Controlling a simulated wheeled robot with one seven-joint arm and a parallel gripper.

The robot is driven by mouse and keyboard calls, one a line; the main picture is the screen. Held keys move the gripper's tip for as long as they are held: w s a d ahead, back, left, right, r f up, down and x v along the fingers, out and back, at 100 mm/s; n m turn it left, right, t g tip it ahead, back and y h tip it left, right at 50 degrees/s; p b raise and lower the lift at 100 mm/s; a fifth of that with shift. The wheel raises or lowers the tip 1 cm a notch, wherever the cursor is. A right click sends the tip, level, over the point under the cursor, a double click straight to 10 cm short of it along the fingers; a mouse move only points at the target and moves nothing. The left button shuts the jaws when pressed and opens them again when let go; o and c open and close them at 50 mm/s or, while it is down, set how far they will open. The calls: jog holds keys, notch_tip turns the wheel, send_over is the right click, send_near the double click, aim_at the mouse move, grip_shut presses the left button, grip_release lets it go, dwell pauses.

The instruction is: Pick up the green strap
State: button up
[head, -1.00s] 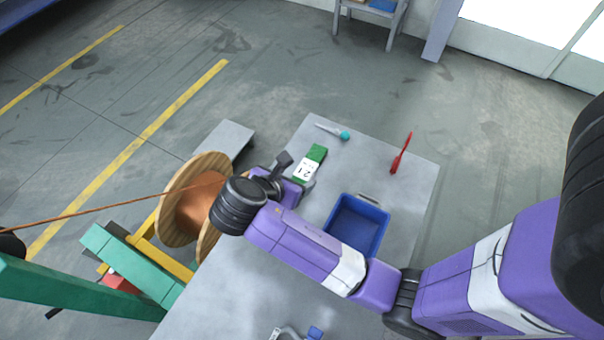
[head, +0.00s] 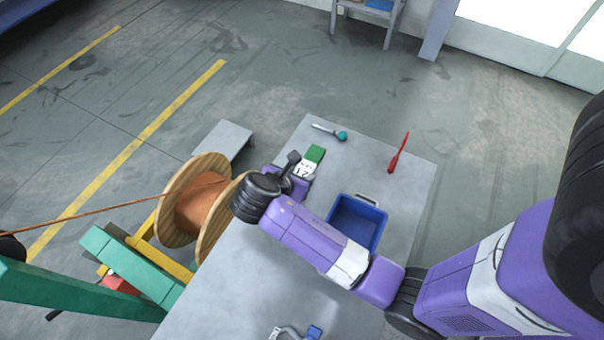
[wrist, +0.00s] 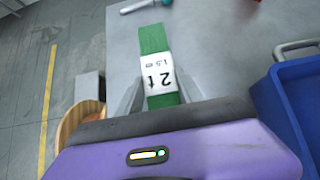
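The green strap (head: 315,153) lies on the grey table, with a white label marked "2 t" around its near part. In the wrist view the strap (wrist: 153,38) runs away from my gripper (wrist: 155,92), its labelled part between the two grey fingers. The fingers are apart, one on each side of the strap, and I see no contact. In the head view my gripper (head: 300,179) is over the strap's near end and hides part of it. The gap in height between fingers and strap cannot be told.
A blue bin (head: 357,222) stands on the table (head: 240,290) to the right of my gripper. A red tool (head: 398,154) and a teal-ended tool (head: 330,132) lie farther back. A wooden cable spool (head: 196,205) stands left of the table.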

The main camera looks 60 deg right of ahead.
grip_shut()
jog(key=shift+r, duration=0.1)
notch_tip(320, 180, up, 20)
jog(key=p, duration=0.3)
